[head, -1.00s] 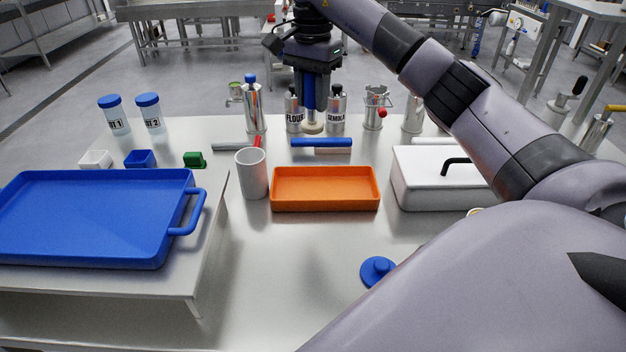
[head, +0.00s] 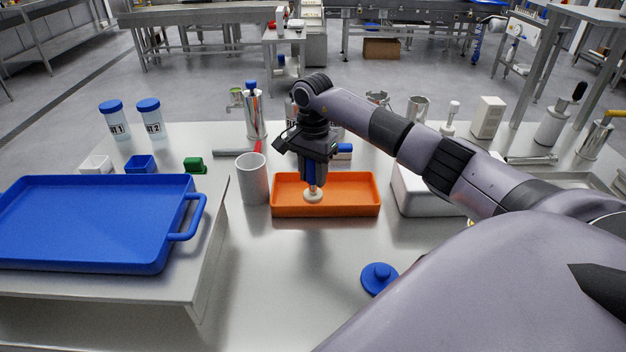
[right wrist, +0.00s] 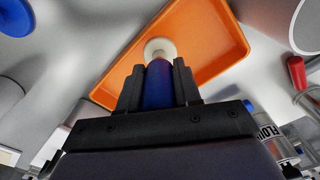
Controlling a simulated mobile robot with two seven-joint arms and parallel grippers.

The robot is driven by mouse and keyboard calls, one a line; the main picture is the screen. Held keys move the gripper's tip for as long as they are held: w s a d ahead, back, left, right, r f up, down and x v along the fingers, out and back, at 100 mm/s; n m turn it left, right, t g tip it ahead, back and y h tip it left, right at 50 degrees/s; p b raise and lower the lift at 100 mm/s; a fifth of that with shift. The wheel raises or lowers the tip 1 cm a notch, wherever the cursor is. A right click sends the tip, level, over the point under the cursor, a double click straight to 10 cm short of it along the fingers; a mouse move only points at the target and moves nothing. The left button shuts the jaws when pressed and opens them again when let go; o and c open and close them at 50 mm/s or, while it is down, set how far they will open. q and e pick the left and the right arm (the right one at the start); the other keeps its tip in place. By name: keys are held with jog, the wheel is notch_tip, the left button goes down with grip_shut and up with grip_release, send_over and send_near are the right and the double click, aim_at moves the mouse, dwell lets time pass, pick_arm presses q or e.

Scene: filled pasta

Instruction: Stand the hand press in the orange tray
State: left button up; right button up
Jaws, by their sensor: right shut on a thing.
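The hand press (head: 313,195) has a blue handle and a pale round foot. My right gripper (head: 314,180) is shut on its blue handle and holds it upright, foot down. In the head view the foot overlaps the orange tray (head: 287,211), toward its front wall. In the right wrist view the blue handle (right wrist: 158,85) sits between the two fingers, with the foot (right wrist: 160,48) seen against the floor of the tray (right wrist: 203,30). I cannot tell whether the foot touches the tray floor. My left gripper does not show.
A grey-white cup (head: 252,180) stands just left of the tray. A white box (head: 414,196) is close on the right, partly behind my arm. A blue tray (head: 95,220) is on a raised stand at left. A blue lid (head: 379,279) lies in front; the front table is mostly clear.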

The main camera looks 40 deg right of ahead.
jog(key=shift+f, duration=1.25)
jog(key=shift+f, duration=0.2)
jog(key=o, duration=0.9)
jog(key=shift+r, duration=0.1)
notch_tip(320, 180, up, 12)
jog(key=shift+r, duration=0.15)
